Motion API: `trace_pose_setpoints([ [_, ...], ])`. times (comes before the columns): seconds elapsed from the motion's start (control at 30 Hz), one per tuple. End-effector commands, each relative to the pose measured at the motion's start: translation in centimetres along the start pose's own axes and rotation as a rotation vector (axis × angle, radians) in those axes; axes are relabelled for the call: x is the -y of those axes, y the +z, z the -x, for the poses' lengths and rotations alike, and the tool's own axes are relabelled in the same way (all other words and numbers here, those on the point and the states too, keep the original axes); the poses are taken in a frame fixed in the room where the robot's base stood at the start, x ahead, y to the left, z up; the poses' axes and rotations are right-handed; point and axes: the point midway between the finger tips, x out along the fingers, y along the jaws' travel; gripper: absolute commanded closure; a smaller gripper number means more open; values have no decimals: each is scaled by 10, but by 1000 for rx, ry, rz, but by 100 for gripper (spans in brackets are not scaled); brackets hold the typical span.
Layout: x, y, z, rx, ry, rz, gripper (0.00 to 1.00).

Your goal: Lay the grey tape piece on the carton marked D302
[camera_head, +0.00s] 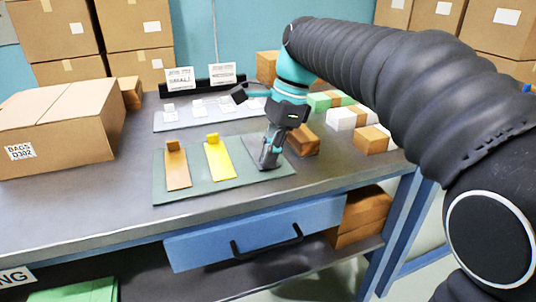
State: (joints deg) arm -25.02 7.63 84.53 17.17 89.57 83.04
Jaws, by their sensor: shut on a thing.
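The carton marked D302 (72,135) stands on the left of the workbench, closed, with a white label reading BAGS D302 on its front. My gripper (269,163) points down over the right end of the green mat, at the grey tape piece (284,168). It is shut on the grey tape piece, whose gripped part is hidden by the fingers. The piece is still at the mat, to the right of the other strips; whether it touches the mat I cannot tell.
A brown strip (177,169) and a yellow strip (220,162) lie on the green mat (200,196). A grey tray (172,121) with white pieces is behind. Small boxes (341,119) stand right. Bench surface (92,205) in front of the carton is clear.

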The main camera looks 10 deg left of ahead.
Motion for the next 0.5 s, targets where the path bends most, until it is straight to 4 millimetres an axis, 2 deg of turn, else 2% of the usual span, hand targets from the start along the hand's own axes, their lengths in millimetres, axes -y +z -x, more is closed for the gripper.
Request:
trace_pose_setpoints([
  [0.2, 0, -1, -3, 0, 1, 0, 100],
  [0.23, 0, -1, -3, 0, 0, 0, 88],
  [0.3, 0, -1, -2, 0, 0, 0, 70],
  [0.33, 0, -1, -2, 0, 0, 0, 68],
  [0.5, 0, -1, -2, 0, 0, 0, 68],
])
